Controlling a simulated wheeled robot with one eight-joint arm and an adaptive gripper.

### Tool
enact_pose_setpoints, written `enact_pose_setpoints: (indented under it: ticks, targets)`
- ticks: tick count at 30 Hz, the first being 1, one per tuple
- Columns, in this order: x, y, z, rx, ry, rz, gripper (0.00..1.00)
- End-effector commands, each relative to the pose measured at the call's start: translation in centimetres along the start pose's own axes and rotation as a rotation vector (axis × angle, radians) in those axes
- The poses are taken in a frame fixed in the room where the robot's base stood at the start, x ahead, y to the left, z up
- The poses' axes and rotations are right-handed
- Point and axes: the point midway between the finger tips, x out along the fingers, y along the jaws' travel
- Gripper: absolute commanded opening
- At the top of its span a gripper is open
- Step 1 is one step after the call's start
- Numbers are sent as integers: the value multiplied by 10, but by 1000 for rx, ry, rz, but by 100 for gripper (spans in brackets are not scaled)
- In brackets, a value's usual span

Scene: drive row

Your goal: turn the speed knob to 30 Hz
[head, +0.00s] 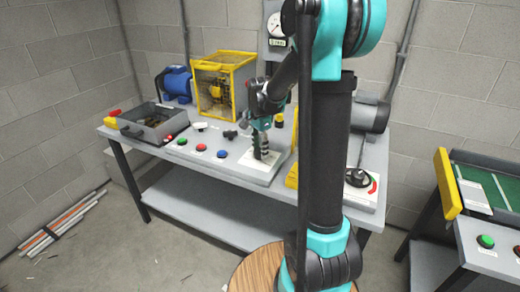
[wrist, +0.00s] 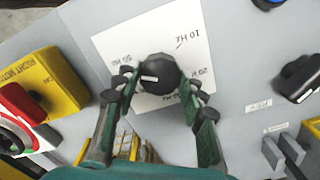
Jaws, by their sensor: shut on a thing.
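The speed knob (wrist: 162,70) is round and black, on a white label plate (wrist: 128,38) in the wrist view. Its white mark lies on the left part of its face, pointing roughly left. A "10 Hz" marking is readable upside down at the plate's upper right; smaller Hz labels at left, right and below are partly covered and hard to read. My gripper (wrist: 160,78) is shut on the knob, one finger on each side. In the head view, my gripper (head: 261,150) is down over the white plate (head: 275,172) on the bench; the knob is hidden there.
A yellow box with a red handle (wrist: 40,92) is close left of my fingers in the wrist view; a black knob (wrist: 299,77) is at the right. On the bench (head: 215,170) stand coloured buttons, an open grey box (head: 153,122) and a yellow cage (head: 223,84).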

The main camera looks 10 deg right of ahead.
Motion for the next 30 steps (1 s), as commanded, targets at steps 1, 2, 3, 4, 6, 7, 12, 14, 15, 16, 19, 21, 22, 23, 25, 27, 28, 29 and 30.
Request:
enact_pose_setpoints:
  ticks: [1, 2, 3, 4, 6, 7, 12, 14, 15, 16, 19, 21, 22, 23, 25, 27, 28, 29, 30]
  targets:
    - [0, 0, 0, -7, 0, 0, 12]
    - [0, 0, 0, -13, 0, 0, 12]
    - [0, 0, 0, -24, 0, 0, 12]
    - [0, 0, 0, -35, 0, 0, 12]
    - [0, 0, 0, -65, 0, 0, 12]
    - [0, 0, 0, -80, 0, 0, 12]
    - [0, 0, 0, -201, 0, 0, 12]
    - [0, 0, 0, -253, 0, 0, 12]
    - [0, 0, 0, -290, 0, 0, 12]
    - [0, 0, 0, -318, 0, 0, 12]
    - [0, 0, 0, -414, 0, 0, 12]
    - [0, 0, 0, -481, 0, 0, 12]
    - [0, 0, 0, -509, 0, 0, 12]
    - [0, 0, 0, -538, 0, 0, 12]
    - [0, -1, 0, -605, 0, 0, 12]
    - [0, -1, 0, -671, 0, 0, 12]
    - [0, -1, 0, -700, 0, 0, 12]
    - [0, -1, 0, -728, 0, 0, 12]
    - [0, -1, 0, -766, 0, 0, 12]
